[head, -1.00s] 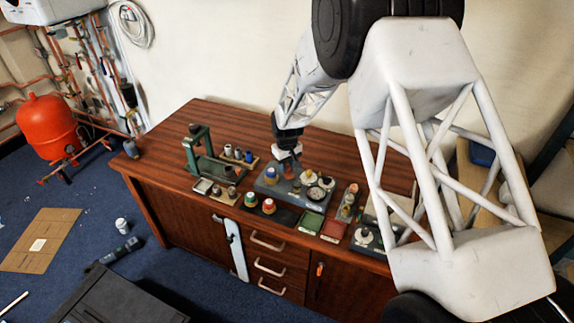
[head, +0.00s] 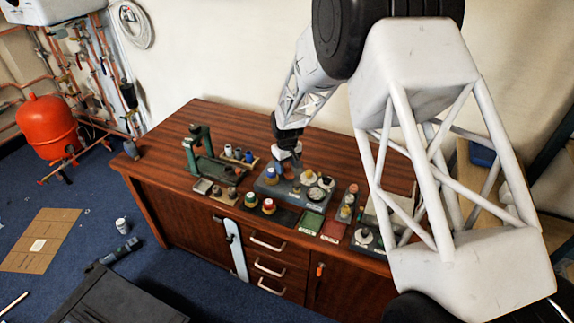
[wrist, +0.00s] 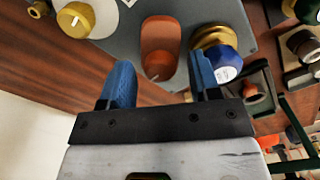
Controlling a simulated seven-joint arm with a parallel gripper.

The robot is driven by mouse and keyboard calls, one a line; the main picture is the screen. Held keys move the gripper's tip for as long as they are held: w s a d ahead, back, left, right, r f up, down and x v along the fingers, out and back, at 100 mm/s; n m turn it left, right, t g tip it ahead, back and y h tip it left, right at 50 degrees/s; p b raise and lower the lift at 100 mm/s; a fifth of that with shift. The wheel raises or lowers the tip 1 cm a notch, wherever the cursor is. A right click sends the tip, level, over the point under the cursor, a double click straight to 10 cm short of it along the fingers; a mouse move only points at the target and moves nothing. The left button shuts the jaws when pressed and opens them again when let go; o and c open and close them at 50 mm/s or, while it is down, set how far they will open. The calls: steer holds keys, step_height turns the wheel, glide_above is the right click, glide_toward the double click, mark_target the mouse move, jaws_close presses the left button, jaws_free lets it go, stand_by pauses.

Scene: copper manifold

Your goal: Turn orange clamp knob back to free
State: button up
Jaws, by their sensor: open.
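The orange clamp knob (wrist: 160,45) stands on a grey plate (wrist: 118,55) in the wrist view. It has a rounded body with a longer lobe pointing toward my gripper and a small white line on it. My gripper (wrist: 158,82) is open, with one blue fingertip on each side of the knob's near end. I cannot tell whether either finger touches it. The right finger is close beside a blue-and-brass knob (wrist: 222,62). In the head view my gripper (head: 291,154) is over the back of the grey block (head: 287,193), and the orange knob is too small there to make out clearly.
A brass knob with a white mark (wrist: 75,20) is at the upper left in the wrist view. A green stand (head: 203,155) is left of the block in the head view. Green (head: 311,222) and red (head: 334,231) trays lie in front. The tabletop behind is clear.

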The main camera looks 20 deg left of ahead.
mark_target(288, 166)
steer(key=shift+r, duration=0.1)
steer(key=shift+r, duration=3.85)
steer(key=shift+d, duration=0.1)
steer(key=shift+d+r, duration=0.2)
steer(key=shift+r, duration=0.1)
steer(key=s+d+r+m, duration=0.2)
steer(key=s+d+r, duration=0.2)
steer(key=d+r, duration=0.55)
steer(key=s+d+r+m+t, duration=0.15)
steer(key=s+d+r, duration=0.35)
steer(key=d, duration=0.7)
steer(key=s+d+r+m, duration=0.2)
steer(key=d+r, duration=0.6)
steer(key=d, duration=0.3)
steer(key=s+d+r+m, duration=0.1)
steer(key=s+d+m, duration=0.1)
steer(key=s+d, duration=0.4)
steer(key=s+d+r+m, duration=0.1)
steer(key=s+d+m, duration=0.1)
steer(key=s+d, duration=0.5)
steer(key=s+d+m+t, duration=0.1)
steer(key=s+d, duration=0.6)
steer(key=s, duration=0.8)
steer(key=shift+s+r+m, duration=0.4)
steer(key=shift+m, duration=0.15)
